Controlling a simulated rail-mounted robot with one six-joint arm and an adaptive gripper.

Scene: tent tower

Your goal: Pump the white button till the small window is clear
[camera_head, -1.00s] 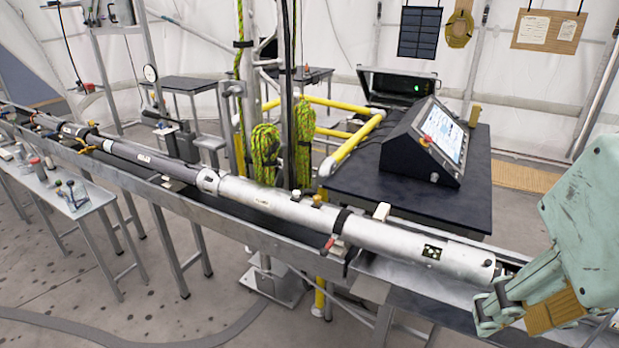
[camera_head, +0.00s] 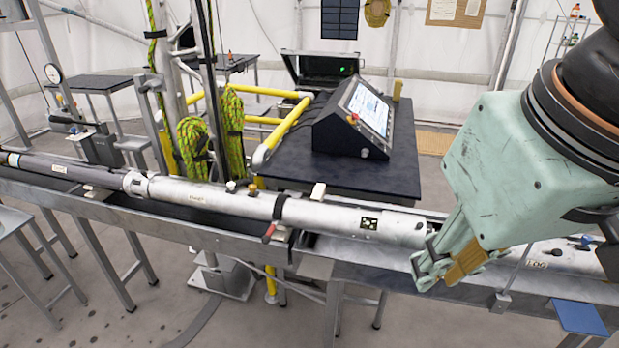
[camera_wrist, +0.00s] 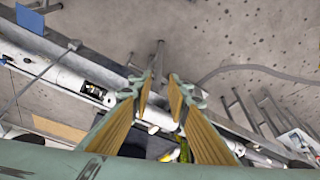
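A long pale metal tube (camera_head: 235,199) lies in a trough across the head view. A small dark rectangular patch with white specks (camera_head: 369,223), possibly the small window, is on its side near the right end. A small white block (camera_head: 318,191) sits at the tube's upper edge; I cannot tell whether it is the white button. My gripper (camera_head: 440,275) is beside the tube's right end in the picture and hides part of it. In the wrist view, the two tan-padded fingers of my gripper (camera_wrist: 160,84) stand apart with nothing held between them.
A black table (camera_head: 400,175) with a tilted touchscreen console (camera_head: 357,120) stands behind the tube. Yellow rails (camera_head: 284,130) and green rope coils (camera_head: 193,146) are at its left. A blue plate (camera_head: 579,317) lies at lower right. The wrist view shows a dark opening (camera_wrist: 93,91) in the tube assembly.

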